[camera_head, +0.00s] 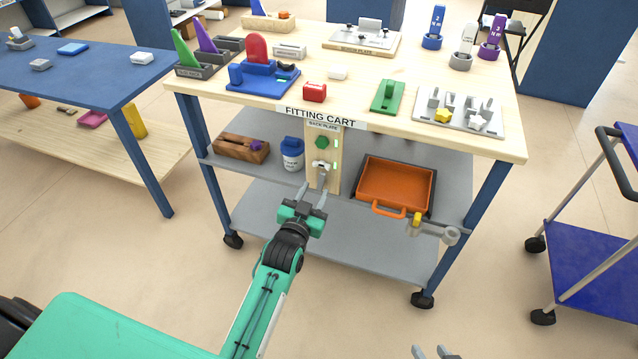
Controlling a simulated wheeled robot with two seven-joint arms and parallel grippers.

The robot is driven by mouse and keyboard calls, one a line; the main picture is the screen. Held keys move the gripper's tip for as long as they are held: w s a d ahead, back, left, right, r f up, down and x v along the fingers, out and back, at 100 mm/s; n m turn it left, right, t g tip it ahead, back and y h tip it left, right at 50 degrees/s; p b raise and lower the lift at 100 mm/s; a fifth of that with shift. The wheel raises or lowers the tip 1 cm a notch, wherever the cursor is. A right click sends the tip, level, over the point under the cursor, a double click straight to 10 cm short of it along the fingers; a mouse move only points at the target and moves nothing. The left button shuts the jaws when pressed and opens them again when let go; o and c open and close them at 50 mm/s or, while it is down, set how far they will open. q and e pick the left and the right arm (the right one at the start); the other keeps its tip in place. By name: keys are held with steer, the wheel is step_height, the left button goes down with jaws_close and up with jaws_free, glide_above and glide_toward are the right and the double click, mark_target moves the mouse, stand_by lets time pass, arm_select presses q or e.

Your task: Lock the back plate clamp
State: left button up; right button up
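The fitting cart has an upright wooden panel labelled "BACK PLATE" (334,158) below its front edge. On it are a green hexagonal knob (322,142) and, below that, a small grey metal clamp (320,167) with green marks beside it. A grey part hangs below the clamp; whether it is the clamp's lever is hard to tell. My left gripper (314,188) is just in front of the panel's lower end, fingers spread and pointing up at the clamp. Contact cannot be made out. My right gripper (434,351) shows only as two separated fingertips at the bottom edge.
A blue-lidded jar (292,153) and a wooden block (240,148) stand left of the panel on the shelf. An orange tray (403,211) and a grey pipe with a yellow part (432,229) are to the right. The floor in front is clear.

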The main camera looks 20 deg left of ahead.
mark_target(321, 177)
arm_select(q)
steer(key=shift+w+b, duration=0.3)
steer(key=shift+w, duration=2)
jaws_close()
